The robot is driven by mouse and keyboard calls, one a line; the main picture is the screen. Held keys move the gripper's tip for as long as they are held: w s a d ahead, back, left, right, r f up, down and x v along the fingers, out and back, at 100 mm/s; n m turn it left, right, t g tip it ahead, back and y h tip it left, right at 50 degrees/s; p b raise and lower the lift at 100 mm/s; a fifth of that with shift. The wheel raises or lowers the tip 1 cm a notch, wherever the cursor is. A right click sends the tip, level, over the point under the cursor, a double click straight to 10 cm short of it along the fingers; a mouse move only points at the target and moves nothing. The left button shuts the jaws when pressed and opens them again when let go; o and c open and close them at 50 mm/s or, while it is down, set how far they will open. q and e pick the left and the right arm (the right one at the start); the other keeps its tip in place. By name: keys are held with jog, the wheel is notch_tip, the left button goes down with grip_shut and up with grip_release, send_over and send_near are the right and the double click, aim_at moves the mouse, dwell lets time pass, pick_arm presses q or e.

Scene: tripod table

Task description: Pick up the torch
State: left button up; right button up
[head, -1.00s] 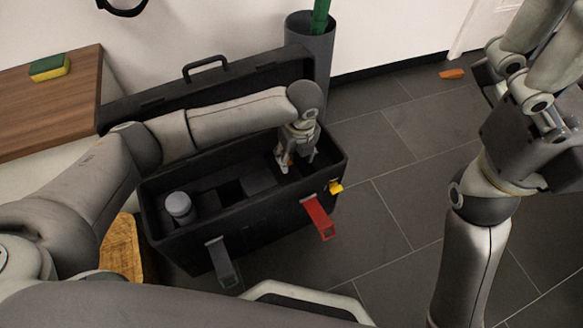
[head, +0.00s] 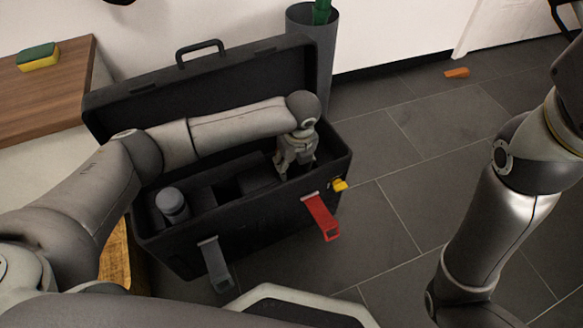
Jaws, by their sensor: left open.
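The open black toolbox (head: 240,222) stands on the floor. My left gripper (head: 291,170) is open and points down into its right end. I cannot make out a torch for certain; the gripper and the box wall hide part of that end. A grey round-topped cylinder (head: 172,204) stands upright in the box's left end, well apart from the gripper; I cannot tell what it is.
A red latch (head: 321,217) and a grey latch (head: 215,263) stick out from the box front, with a small yellow piece (head: 340,185) at its right corner. A dark bin (head: 313,60) stands behind. A sponge (head: 38,57) lies on a wooden top (head: 50,100).

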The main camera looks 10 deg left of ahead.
pick_arm(q)
jog(key=shift+f, duration=0.1)
jog(key=shift+c, duration=0.4)
grip_shut()
